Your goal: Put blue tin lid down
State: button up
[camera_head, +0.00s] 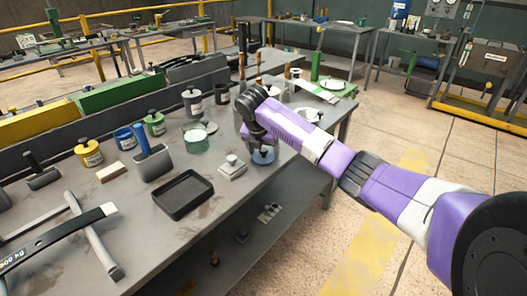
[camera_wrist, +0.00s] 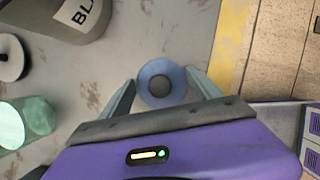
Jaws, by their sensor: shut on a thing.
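The blue tin lid (camera_wrist: 148,96) is a round blue disc with a dark round knob at its centre. My gripper (camera_wrist: 160,90) has one finger on each side of it in the wrist view and is shut on it. In the head view my gripper (camera_head: 262,148) points down near the bench's right front edge, with the blue lid (camera_head: 263,157) just under it. The lid is at or close to the grey bench top (camera_head: 225,200); I cannot tell whether it touches.
A glass jar (camera_head: 196,137) and a small pale block with a knob (camera_head: 232,166) stand left of my gripper. A black tray (camera_head: 183,194) lies nearer. A blue tin (camera_head: 124,139) and a yellow tin (camera_head: 89,153) stand farther left. The bench edge is close on the right.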

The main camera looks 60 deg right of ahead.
jog(key=o, duration=1.4)
jog(key=shift+f, duration=0.1)
jog(key=shift+c, duration=0.2)
jog(key=v, duration=1.2)
jog(key=shift+d, duration=0.1)
